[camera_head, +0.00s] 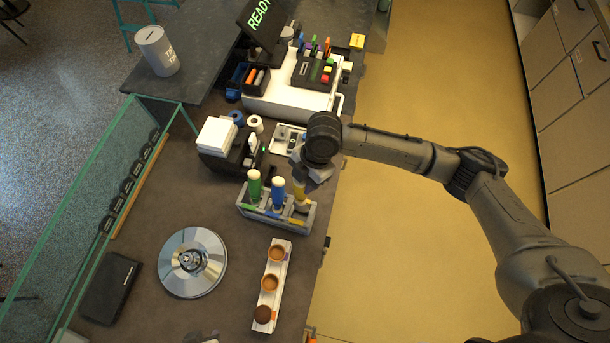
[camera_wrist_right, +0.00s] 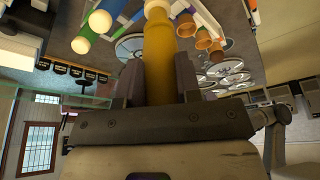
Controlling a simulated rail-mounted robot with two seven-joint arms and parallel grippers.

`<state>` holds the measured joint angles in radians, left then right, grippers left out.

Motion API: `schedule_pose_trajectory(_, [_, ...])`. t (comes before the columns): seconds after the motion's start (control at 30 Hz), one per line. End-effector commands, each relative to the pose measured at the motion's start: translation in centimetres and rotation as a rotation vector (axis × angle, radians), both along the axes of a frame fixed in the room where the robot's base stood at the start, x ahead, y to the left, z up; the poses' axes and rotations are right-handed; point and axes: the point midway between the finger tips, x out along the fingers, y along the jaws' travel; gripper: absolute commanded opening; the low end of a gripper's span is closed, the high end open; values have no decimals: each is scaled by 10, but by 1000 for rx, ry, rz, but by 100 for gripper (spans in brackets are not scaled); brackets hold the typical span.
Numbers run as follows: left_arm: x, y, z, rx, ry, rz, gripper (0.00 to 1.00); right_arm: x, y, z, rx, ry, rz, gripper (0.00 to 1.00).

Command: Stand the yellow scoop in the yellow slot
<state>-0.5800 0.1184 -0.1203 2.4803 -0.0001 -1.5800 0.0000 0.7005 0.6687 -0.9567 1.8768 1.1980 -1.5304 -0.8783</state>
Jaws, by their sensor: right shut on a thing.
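The yellow scoop (camera_head: 299,194) is roughly upright over the right end of the grey rack (camera_head: 309,222). Its yellow handle (camera_wrist_right: 158,50) fills the middle of the right wrist view, between the two dark fingers. My right gripper (camera_head: 306,178) is shut on that handle. The green scoop (camera_head: 254,186) and the blue scoop (camera_head: 277,188) stand in the rack to the left. The yellow slot's yellow label (camera_head: 296,222) shows at the rack's right front. I cannot tell whether the yellow scoop's lower end is inside the slot or just above it. My left gripper is not in view.
A white tray (camera_head: 267,317) with several brown cups lies in front of the rack. A round metal lid (camera_head: 177,279) lies to the left. A card terminal (camera_head: 233,158) and a till (camera_head: 273,101) stand behind. The counter between lid and rack is clear.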

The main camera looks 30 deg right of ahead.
Motion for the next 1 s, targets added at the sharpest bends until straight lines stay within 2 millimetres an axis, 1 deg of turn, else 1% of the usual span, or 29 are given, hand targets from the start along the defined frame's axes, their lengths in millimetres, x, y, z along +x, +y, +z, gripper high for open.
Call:
schedule_pose_trajectory(0.03, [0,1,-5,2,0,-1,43,0,0,-9,0,1,0,0])
schedule_pose_trajectory(0.1, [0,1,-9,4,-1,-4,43,0,0,-17,0,1,0,0])
schedule_pose_trajectory(0.7, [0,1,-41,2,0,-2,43,0,0,-86,-1,2,0,0])
schedule_pose_trajectory(1.0, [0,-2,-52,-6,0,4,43,0,0,-113,0,0,0,0])
